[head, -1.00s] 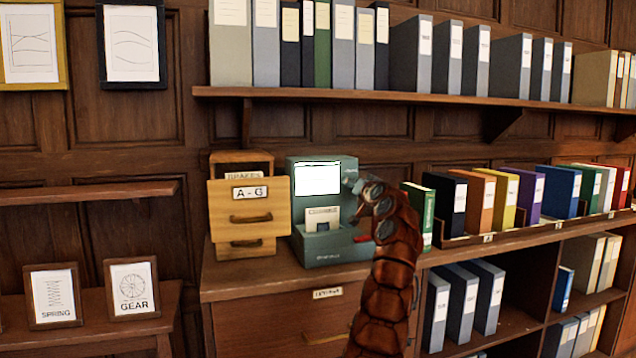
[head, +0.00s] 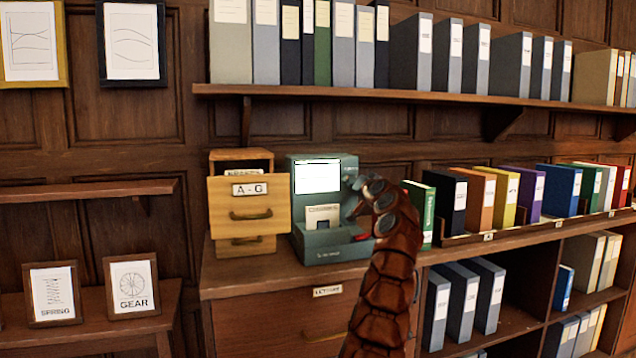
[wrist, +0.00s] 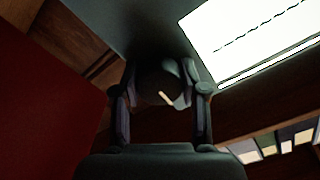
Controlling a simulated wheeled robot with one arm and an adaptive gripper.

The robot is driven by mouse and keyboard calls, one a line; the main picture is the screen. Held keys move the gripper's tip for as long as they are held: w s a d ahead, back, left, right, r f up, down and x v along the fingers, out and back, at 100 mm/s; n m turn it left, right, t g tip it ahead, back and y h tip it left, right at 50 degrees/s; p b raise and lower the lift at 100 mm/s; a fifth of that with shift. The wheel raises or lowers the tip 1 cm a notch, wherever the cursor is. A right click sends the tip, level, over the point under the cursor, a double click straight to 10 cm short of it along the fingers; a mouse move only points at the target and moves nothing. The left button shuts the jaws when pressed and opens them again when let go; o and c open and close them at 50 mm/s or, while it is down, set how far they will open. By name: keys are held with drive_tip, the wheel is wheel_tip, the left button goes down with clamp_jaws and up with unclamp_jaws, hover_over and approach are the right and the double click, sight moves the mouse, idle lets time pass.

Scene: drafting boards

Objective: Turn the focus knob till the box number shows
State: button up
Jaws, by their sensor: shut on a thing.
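A grey-green microfiche viewer (head: 335,252) stands on the wooden cabinet top. Its lit screen (head: 317,177) is mostly white; in the wrist view the screen (wrist: 260,40) carries a dark broken line, too blurred to read as a number. A card (head: 322,216) sits below the screen. My gripper (head: 352,198) is at the viewer's right side. In the wrist view my gripper (wrist: 163,95) has its two fingers on either side of the dark round focus knob (wrist: 157,82), which has a pale mark. The knob is hidden in the head view.
A wooden card-drawer box labelled A-G (head: 249,205) stands just left of the viewer. A green binder (head: 420,210) and a row of coloured binders stand to the right. A shelf of grey binders (head: 400,92) runs above.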

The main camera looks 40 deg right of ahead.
drive_tip(key=shift+m, duration=0.5)
drive_tip(key=shift+r+m, duration=0.2)
drive_tip(key=shift+m, duration=0.6)
drive_tip(key=shift+f+m+p, duration=0.1)
drive_tip(key=shift+m+p, duration=0.2)
drive_tip(key=shift+p, duration=0.05)
drive_tip(key=shift+m+p, duration=0.4)
drive_tip(key=shift+m, duration=0.1)
drive_tip(key=shift+f, duration=0.1)
